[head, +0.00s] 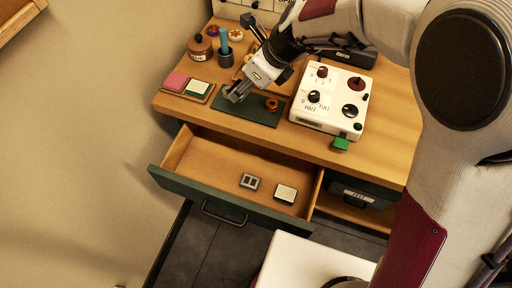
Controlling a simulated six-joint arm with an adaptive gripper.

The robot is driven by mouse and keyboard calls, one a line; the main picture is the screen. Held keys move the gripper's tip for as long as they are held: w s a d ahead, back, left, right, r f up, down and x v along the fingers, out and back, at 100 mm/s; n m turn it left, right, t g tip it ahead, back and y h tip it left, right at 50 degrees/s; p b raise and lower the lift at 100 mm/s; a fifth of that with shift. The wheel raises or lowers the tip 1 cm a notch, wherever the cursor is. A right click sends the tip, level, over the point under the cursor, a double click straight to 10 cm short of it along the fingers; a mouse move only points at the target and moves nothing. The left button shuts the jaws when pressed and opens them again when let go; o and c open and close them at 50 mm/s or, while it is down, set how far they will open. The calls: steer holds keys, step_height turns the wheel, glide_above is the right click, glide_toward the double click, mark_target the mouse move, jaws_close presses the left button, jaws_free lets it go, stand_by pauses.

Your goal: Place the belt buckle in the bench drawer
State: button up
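A small grey rectangular frame with two dark openings, which looks like the belt buckle (250,181), lies flat on the floor of the bench drawer (212,160). The drawer is pulled out, with its green front (228,205) and dark handle facing the viewer. My gripper (236,95) is above the left part of the dark green mat (243,112) on the bench top, well behind and above the drawer. Its fingers look spread, and I see nothing between them. It is apart from the buckle.
A cream-topped block (286,194) lies right of the buckle in the drawer. An orange ring (272,104) sits on the mat. A white control box (331,99) stands right; a tray of pads (188,89), jar (200,48) and cup (225,57) stand left. The drawer's left part is clear.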

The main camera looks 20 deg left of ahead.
steer(key=s+f+n+g, duration=0.1)
steer(key=s+f, duration=0.5)
steer(key=s, duration=0.6)
steer(key=shift+s+a+n, duration=0.3)
steer(key=shift+s+n, duration=0.1)
steer(key=shift+n, duration=0.3)
glide_above(224, 174)
steer(key=d, duration=0.2)
steer(key=shift+a+f, duration=0.15)
steer(key=shift+f, duration=6.85)
steer(key=shift+f, duration=2)
steer(key=shift+f, duration=0.15)
